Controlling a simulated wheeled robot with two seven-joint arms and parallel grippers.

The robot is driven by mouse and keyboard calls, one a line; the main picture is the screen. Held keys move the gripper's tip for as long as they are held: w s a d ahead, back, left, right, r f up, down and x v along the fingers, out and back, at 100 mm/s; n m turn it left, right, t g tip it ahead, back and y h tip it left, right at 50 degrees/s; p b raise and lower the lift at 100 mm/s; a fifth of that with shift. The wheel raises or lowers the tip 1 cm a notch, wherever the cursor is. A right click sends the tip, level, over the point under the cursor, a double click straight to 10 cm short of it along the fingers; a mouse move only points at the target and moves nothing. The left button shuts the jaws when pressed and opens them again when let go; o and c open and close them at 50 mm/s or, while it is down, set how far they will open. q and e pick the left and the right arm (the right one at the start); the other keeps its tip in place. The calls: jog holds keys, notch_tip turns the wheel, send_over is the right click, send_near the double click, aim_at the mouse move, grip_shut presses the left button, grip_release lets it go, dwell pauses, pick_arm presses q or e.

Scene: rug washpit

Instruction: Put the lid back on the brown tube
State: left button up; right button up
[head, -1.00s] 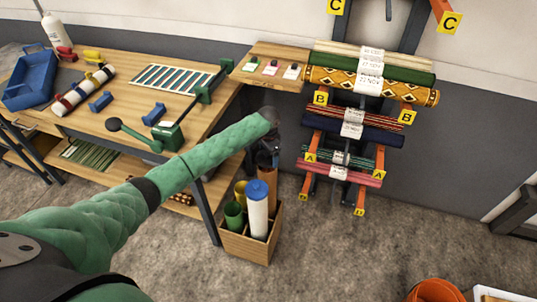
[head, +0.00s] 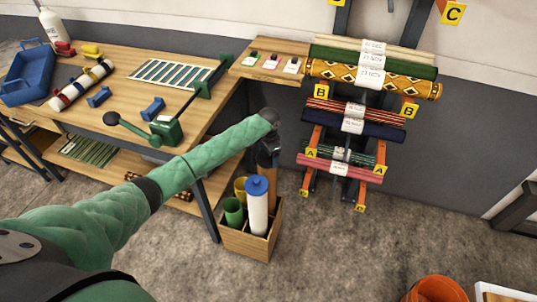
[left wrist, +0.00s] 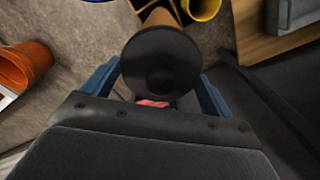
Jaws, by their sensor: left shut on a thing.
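My left gripper (left wrist: 160,84) is shut on the black round lid (left wrist: 160,62), its blue fingers on either side of it. In the head view my left gripper (head: 271,147) is over the back of the wooden crate, with the dark lid (head: 267,159) beneath it. The brown tube (head: 271,182) stands upright in the crate directly under the lid, and also shows behind the lid in the left wrist view (left wrist: 158,16). The lid hides the tube's mouth; I cannot tell whether they touch. My right gripper is out of view.
The wooden crate (head: 240,243) also holds a white tube with a blue cap (head: 257,205), a green tube (head: 233,211) and a yellow one (head: 240,187). The workbench (head: 122,80) stands at left, the rug rack (head: 316,135) at right. An orange bucket (head: 436,290) is on the floor.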

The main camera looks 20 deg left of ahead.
pick_arm(q)
jog(key=shift+r+p, duration=0.1)
jog(key=shift+p, duration=0.75)
dwell(1.1)
jog(key=shift+f+p, duration=0.2)
jog(key=shift+p, duration=0.1)
dwell(0.8)
jog(key=shift+p, duration=0.35)
dwell(0.5)
dwell(0.3)
jog(key=o, duration=0.8)
jog(key=shift+r, duration=0.1)
jog(key=shift+r+p, duration=3.25)
jog(key=shift+r, duration=0.15)
